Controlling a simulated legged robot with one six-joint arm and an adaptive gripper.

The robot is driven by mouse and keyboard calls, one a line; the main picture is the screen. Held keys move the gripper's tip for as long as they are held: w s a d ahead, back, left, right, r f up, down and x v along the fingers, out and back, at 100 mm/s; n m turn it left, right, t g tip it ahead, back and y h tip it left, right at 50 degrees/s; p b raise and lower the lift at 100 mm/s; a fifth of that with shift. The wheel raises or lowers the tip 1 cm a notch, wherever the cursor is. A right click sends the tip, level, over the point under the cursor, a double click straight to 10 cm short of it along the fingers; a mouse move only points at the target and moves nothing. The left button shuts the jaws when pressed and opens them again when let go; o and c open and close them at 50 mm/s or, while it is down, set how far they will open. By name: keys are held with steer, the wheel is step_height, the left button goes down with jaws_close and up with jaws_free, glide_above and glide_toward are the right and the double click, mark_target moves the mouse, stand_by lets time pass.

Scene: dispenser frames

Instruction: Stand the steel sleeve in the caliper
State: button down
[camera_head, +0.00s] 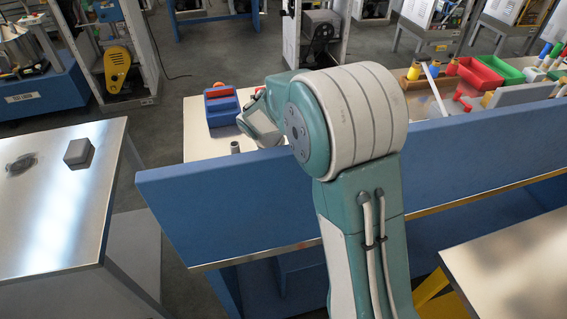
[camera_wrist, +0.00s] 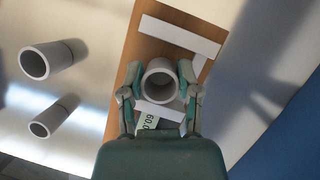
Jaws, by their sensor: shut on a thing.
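My gripper (camera_wrist: 160,97) is shut on a light grey sleeve (camera_wrist: 154,88), one finger on each side, with the sleeve's open end facing the wrist camera. The sleeve is over a brown board (camera_wrist: 134,47) bearing the caliper, whose white bar (camera_wrist: 180,36) lies across the far end. Another white strip and a label with digits (camera_wrist: 147,122) show partly under the gripper. I cannot tell whether the sleeve touches the board. In the head view, my arm hides the gripper and the held sleeve.
A blue-and-red box (camera_head: 221,105) sits on the bench. A blue panel (camera_head: 200,205) runs along the bench's near side. Coloured bins (camera_head: 475,73) are at right.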

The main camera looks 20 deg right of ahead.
steer(key=shift+f, duration=0.35)
steer(key=shift+f, duration=0.1)
steer(key=shift+c, duration=1.5)
jaws_free()
steer(key=shift+a, duration=0.1)
steer(key=v, duration=1.2)
